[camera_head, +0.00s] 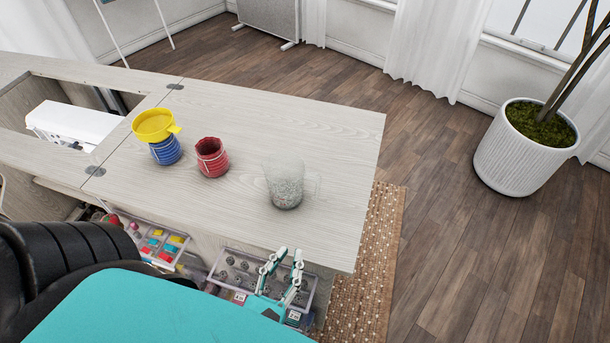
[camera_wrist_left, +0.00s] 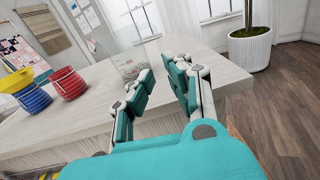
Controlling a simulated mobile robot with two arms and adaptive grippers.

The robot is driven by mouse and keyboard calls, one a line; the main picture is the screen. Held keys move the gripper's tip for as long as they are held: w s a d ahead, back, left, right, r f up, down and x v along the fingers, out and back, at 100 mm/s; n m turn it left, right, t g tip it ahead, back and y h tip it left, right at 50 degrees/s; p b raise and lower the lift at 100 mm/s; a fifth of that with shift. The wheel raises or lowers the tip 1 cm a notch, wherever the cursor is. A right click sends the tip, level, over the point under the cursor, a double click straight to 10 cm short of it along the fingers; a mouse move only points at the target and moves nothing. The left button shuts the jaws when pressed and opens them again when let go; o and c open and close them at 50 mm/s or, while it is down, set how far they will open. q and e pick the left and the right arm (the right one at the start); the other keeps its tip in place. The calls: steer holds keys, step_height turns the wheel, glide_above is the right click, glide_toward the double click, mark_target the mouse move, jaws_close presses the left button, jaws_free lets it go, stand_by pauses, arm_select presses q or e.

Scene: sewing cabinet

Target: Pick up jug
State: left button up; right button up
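The jug (camera_head: 286,183) is a clear glass vessel standing upright on the pale wooden tabletop (camera_head: 335,140), right of the red pot. It also shows in the left wrist view (camera_wrist_left: 127,68), partly behind a gripper finger. My left gripper (camera_head: 284,272) is in front of the table's near edge, below and nearer than the jug in the head view. Its two fingers are apart with nothing between them, and it does not touch the jug. My right gripper is not in view.
A red pot (camera_head: 212,158) and a blue pot (camera_head: 166,151) with a yellow funnel-like piece (camera_head: 153,125) on top stand left of the jug. Plastic trays (camera_head: 238,268) sit below the near edge. A white sewing machine (camera_head: 75,124) lies at the left. The tabletop's right part is clear.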

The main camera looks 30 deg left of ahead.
arm_select(q)
steer(key=w, duration=0.2)
steer(key=w+a+p, duration=0.1)
steer(key=shift+w+r, duration=0.3)
steer(key=shift+w, duration=0.1)
steer(key=p, duration=0.2)
glide_toward(316, 193)
steer(key=w, duration=0.3)
steer(key=shift+w+a, duration=0.35)
steer(key=shift+w, duration=0.35)
steer(key=w+p, duration=0.1)
steer(key=w, duration=0.1)
steer(key=w+a, duration=0.1)
steer(key=w, duration=0.1)
steer(key=shift+w+r+p, duration=0.2)
steer(key=shift+p, duration=0.15)
steer(key=shift+w+f, duration=0.15)
steer(key=shift+w, duration=0.05)
steer(key=shift+c, duration=0.5)
jaws_close()
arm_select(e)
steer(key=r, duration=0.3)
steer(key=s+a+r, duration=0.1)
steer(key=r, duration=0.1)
